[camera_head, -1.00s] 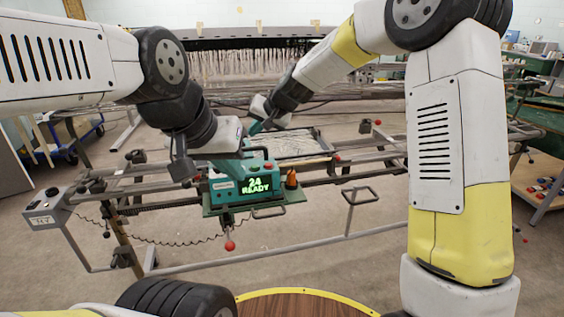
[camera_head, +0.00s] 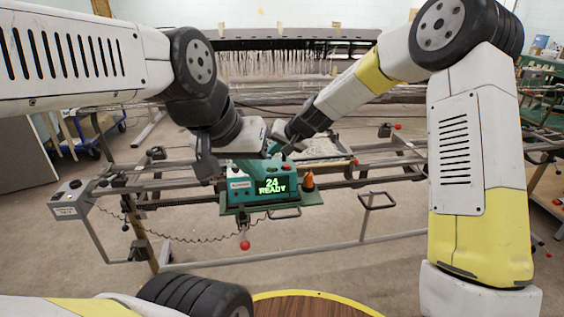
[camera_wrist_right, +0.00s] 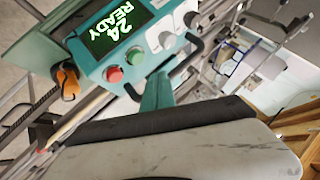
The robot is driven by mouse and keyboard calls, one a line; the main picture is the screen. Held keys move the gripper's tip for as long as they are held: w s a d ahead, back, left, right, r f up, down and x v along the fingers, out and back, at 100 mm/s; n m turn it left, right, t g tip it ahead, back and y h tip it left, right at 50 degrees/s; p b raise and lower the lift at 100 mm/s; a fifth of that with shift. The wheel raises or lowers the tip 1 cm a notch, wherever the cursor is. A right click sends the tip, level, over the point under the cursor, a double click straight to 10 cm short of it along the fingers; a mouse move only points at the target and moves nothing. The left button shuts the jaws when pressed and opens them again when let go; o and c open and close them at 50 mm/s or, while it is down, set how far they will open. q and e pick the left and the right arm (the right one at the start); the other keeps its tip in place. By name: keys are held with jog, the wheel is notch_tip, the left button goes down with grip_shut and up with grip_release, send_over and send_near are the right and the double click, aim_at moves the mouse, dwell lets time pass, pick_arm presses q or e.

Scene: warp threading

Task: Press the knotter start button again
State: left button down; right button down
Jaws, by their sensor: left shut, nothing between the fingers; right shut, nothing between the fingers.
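The teal knotter (camera_head: 238,196) sits on the frame's rail, its green display (camera_head: 271,186) reading "24 READY". My right gripper (camera_head: 272,149) is shut and empty, just behind and above the knotter. Its teal fingers (camera_wrist_right: 157,92) point toward the button face, near the green button; contact cannot be told. My left gripper (camera_head: 244,163) is shut and empty at the knotter's upper back; its fingertips are hard to separate from the teal housing.
A grey box (camera_head: 68,197) is on the frame's left corner, with a coiled cable. Red-knobbed levers (camera_head: 245,245) stick out. The warp threads (camera_head: 280,70) hang behind. A round wooden top (camera_head: 315,304) is in front.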

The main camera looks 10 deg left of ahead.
aim_at(274, 168)
jog(key=shift+f, duration=1.25)
jog(key=shift+f, duration=0.15)
dwell(1.0)
jog(key=shift+f, duration=0.3)
